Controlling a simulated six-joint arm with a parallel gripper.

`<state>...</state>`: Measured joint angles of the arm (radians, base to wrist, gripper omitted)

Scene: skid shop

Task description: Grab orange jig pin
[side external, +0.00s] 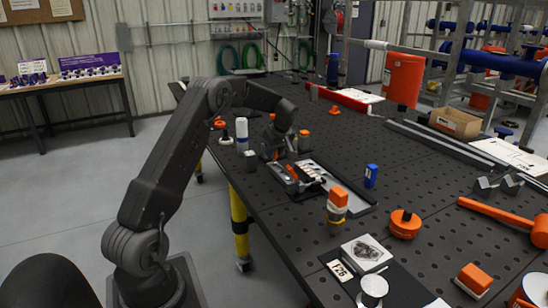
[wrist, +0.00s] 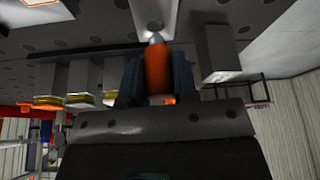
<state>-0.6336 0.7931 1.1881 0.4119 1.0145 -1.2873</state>
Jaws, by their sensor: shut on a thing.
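The orange jig pin (wrist: 157,72) stands between the two dark fingers of my gripper (wrist: 157,80) in the wrist view, with a pale metal tip showing beyond its orange body. The fingers press on it from both sides. In the side view my gripper (side external: 279,156) points down over the black fixture on the table. The pin is small and mostly hidden there by the gripper, so I cannot tell whether its tip is clear of the fixture.
A blue block (side external: 371,176), an orange-topped stack (side external: 337,203), a round orange piece (side external: 405,224) and an orange mallet (side external: 500,216) stand or lie to the right.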

